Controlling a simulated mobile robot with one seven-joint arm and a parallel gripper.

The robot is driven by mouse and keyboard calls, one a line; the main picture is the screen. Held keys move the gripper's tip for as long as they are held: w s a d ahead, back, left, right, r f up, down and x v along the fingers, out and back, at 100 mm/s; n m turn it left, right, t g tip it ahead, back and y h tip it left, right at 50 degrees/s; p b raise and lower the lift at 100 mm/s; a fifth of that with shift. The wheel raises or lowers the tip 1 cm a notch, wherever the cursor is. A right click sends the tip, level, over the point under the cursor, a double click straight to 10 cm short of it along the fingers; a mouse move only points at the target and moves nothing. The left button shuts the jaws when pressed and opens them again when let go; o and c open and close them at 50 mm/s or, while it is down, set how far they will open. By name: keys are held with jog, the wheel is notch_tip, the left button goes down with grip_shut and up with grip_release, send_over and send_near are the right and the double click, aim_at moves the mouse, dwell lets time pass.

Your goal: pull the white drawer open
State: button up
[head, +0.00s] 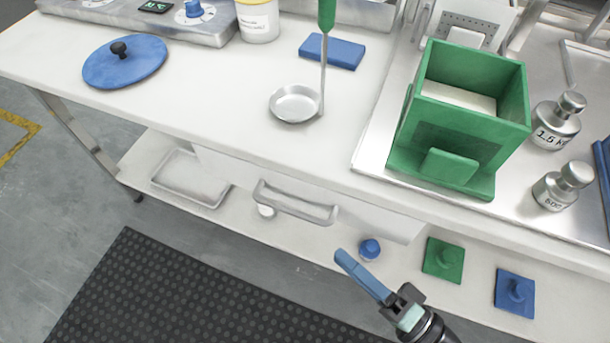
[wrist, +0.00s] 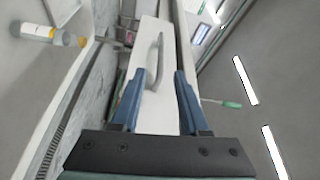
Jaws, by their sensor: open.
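The white drawer (head: 373,219) sits under the front of the white worktop and looks shut. Its grey bar handle (head: 296,203) sticks out from the front. My gripper (head: 350,264) is to the right of the handle and nearer to me in the head view, apart from it. In the wrist view, my gripper (wrist: 160,73) has its two blue fingers spread with nothing between them touching. The handle (wrist: 154,62) shows upright beyond the fingertips, on the white drawer front (wrist: 158,119). The inside of the drawer is hidden.
The worktop (head: 225,95) holds a ladle (head: 296,104), a blue lid (head: 124,61), a green box (head: 470,110) and metal weights (head: 556,121). A lower shelf (head: 460,290) carries a metal tray (head: 190,178) and small lids. The floor in front has a dark mat (head: 150,285).

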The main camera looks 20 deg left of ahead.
aim_at(292, 210)
jog(key=b+x, duration=0.1)
jog(key=x, duration=1.2)
jog(key=shift+w, duration=0.1)
jog(key=shift+c, duration=0.2)
grip_shut()
jog(key=shift+d, duration=0.1)
dwell(0.8)
